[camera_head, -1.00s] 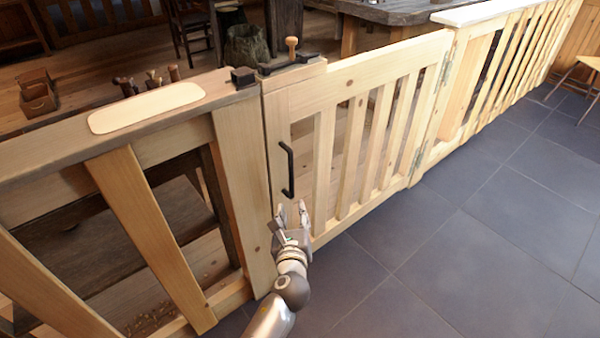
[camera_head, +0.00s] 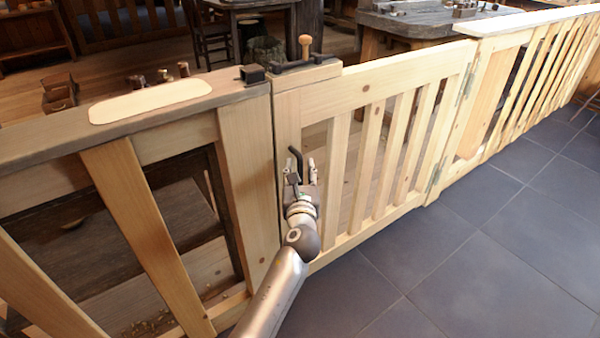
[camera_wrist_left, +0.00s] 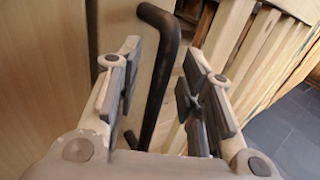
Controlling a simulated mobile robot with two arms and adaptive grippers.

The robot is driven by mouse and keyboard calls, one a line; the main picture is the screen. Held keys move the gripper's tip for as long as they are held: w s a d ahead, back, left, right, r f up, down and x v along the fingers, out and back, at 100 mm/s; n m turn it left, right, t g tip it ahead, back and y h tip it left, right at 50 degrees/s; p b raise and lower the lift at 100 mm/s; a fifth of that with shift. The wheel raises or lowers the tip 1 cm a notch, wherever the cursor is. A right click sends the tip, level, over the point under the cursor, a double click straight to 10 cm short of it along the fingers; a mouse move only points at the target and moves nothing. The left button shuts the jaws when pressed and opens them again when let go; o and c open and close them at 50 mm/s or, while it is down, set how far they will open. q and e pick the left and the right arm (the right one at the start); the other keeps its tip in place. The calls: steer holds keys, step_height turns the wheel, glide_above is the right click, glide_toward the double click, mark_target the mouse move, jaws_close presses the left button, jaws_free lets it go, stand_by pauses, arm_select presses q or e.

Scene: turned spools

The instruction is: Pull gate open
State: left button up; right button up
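The wooden gate (camera_head: 362,92) stands in line with the fence, hinged on its right side. Its black bar handle (camera_head: 298,155) is upright near the gate's left edge. My left gripper (camera_head: 302,165) is at the handle, covering its lower part in the head view. In the left wrist view the handle (camera_wrist_left: 161,75) runs between the two open fingers (camera_wrist_left: 163,85), with a gap showing to the finger on the right. A latch with a wooden knob (camera_head: 305,47) sits on top at the gate's left end. My right gripper is not in view.
A fence panel with a dark top rail (camera_head: 50,142) adjoins the gate on the left. More slatted fence (camera_head: 535,75) runs on at the right. The grey tiled floor (camera_head: 450,255) in front of the gate is clear.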

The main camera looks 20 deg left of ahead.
arm_select(q)
steer(key=shift+w+a, duration=0.15)
steer(key=shift+w, duration=0.3)
jaws_close()
